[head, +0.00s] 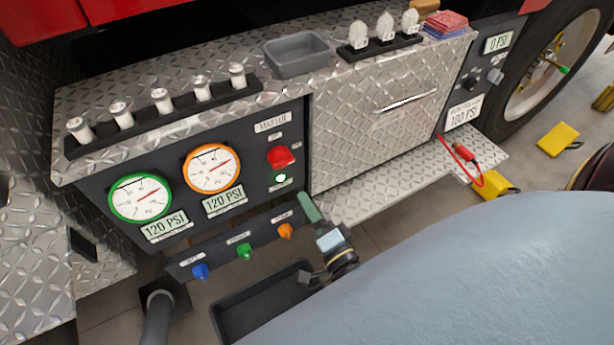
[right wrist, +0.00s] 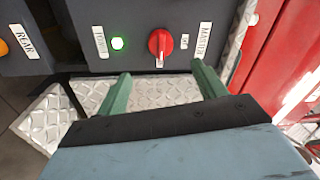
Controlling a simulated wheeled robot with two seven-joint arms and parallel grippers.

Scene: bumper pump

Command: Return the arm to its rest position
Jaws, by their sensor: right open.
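My right gripper (head: 311,207) is in front of the pump panel, just right of the orange knob (head: 285,231) in the head view. In the right wrist view, its two green fingers (right wrist: 161,72) are spread apart with nothing between them. Beyond the fingertips are the red master switch (right wrist: 160,43) and a lit green light (right wrist: 117,43) on the dark panel. The switch also shows in the head view (head: 281,157), above the gripper and apart from it. My left gripper is not in view.
The panel has a green-rimmed gauge (head: 140,198) and an orange-rimmed gauge (head: 211,169), both with 120 PSI displays. Blue (head: 201,271) and green (head: 244,251) knobs are on the lower strip. A dark tray (head: 234,317) lies below. A metal step (head: 365,190) juts out at right.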

